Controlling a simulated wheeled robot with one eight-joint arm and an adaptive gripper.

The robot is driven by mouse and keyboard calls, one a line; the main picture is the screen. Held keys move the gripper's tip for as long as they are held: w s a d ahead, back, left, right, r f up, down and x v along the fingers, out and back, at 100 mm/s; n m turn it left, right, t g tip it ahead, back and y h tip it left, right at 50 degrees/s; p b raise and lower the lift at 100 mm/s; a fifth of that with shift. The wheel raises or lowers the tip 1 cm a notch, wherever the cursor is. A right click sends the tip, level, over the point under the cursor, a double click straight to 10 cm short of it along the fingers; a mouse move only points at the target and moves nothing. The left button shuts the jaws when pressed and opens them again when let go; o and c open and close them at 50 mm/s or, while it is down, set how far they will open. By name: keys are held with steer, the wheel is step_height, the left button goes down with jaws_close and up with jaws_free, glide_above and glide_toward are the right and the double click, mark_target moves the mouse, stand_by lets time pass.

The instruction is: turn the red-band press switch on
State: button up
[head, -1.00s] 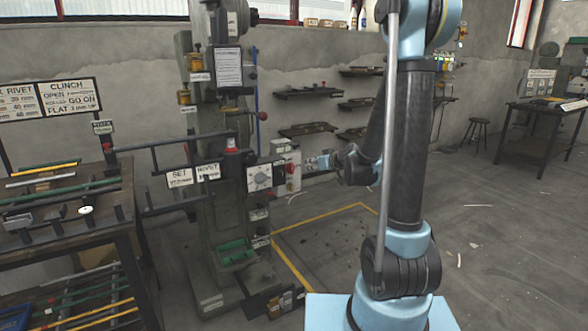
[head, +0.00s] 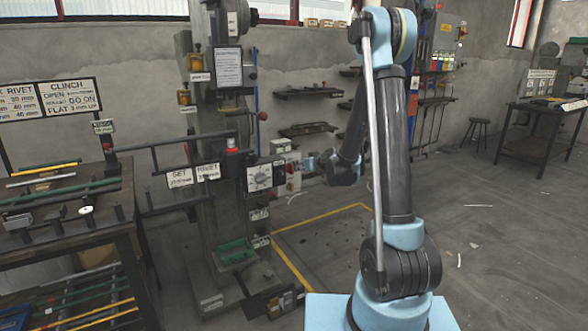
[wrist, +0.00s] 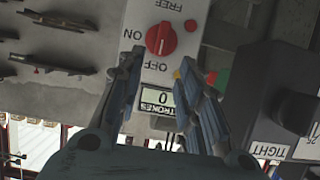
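The press (head: 222,130) stands left of centre in the head view, with a red band (head: 231,149) near its middle. In the wrist view, its switch is a red rotary knob (wrist: 161,38) on a pale panel (wrist: 155,72). The knob's raised bar is roughly vertical, in line with OFF. My gripper (wrist: 162,60) is open and empty, its fingertips on either side of the panel just below the knob. Contact cannot be told. In the head view my gripper (head: 311,164) is beside the press's control boxes.
A counter (wrist: 164,100) reading 0 sits below the knob. A dark box (wrist: 262,95) with a TIGHT label is to the right. A small red button (wrist: 190,25) is beside the knob.

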mark_target(291, 169)
steer(key=x, duration=0.7)
jaws_close()
